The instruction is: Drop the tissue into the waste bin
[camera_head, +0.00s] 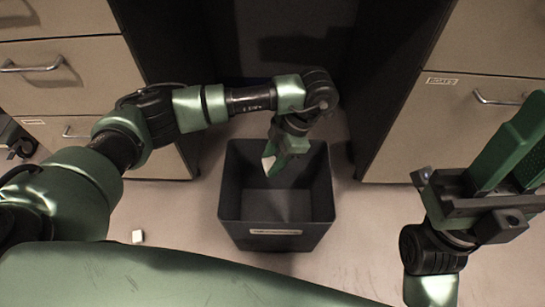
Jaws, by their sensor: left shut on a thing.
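The waste bin (276,241) is a dark grey, open-topped square bin with a pale label on its front, standing on the floor in the middle of the head view. My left gripper (272,158) points down over the bin's opening, toward its back left part. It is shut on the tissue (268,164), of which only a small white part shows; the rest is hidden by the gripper. My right gripper (508,150) is at the right edge, away from the bin. Its green fingers are close together and partly cut off, so its opening is unclear.
A small white block (138,236) lies on the floor left of the bin. Drawer cabinets stand at the back left (95,80) and back right (440,125), with a dark recess between them behind the bin. Floor right of the bin is clear.

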